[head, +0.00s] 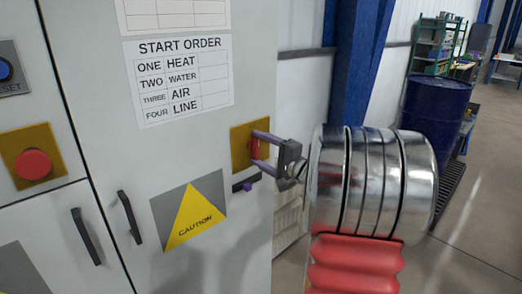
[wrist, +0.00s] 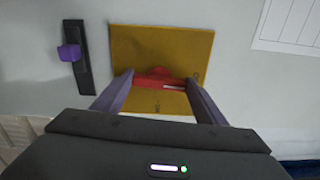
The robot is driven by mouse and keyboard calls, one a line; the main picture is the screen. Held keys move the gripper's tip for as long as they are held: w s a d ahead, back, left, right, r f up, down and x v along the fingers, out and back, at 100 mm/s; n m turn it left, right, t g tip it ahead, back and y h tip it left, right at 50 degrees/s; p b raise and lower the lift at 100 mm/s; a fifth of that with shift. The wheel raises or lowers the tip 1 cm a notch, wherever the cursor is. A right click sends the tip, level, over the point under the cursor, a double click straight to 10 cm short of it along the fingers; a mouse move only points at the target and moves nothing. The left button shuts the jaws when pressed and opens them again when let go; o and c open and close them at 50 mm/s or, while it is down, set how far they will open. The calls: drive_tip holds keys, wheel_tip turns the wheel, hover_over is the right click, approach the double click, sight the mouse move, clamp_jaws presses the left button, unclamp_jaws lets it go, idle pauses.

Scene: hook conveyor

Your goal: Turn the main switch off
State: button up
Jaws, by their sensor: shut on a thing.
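The main switch is a red handle (wrist: 160,80) on a yellow plate (wrist: 195,50) at the right edge of the grey cabinet. In the head view the red handle (head: 254,149) is partly hidden by my fingers, on its yellow plate (head: 237,134). My gripper (wrist: 157,85) is shut on the red handle, with one purple finger at each end of it. It also shows in the head view (head: 262,150), reaching in from the right. In the wrist view the handle lies across the plate. The small marks on the plate are too blurred to read.
A black slotted strip with a purple knob (wrist: 69,53) sits beside the plate. The cabinet carries a START ORDER sheet (head: 180,80), a yellow caution sign (head: 192,220), a red push button (head: 33,164) and black door handles (head: 129,217). A blue drum (head: 432,112) stands behind right.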

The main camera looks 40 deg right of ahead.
drive_tip(key=shift+a+f+n, duration=0.15)
drive_tip(key=shift+f+n, duration=0.05)
drive_tip(key=shift+n, duration=0.3)
drive_tip(key=o, duration=0.7)
drive_tip(key=shift+c, duration=0.2)
drive_tip(key=o, duration=0.4)
drive_tip(key=shift+r, duration=0.1)
drive_tip(key=s, duration=1.3)
drive_tip(key=shift+s+d, duration=0.25)
drive_tip(key=shift+s, duration=0.15)
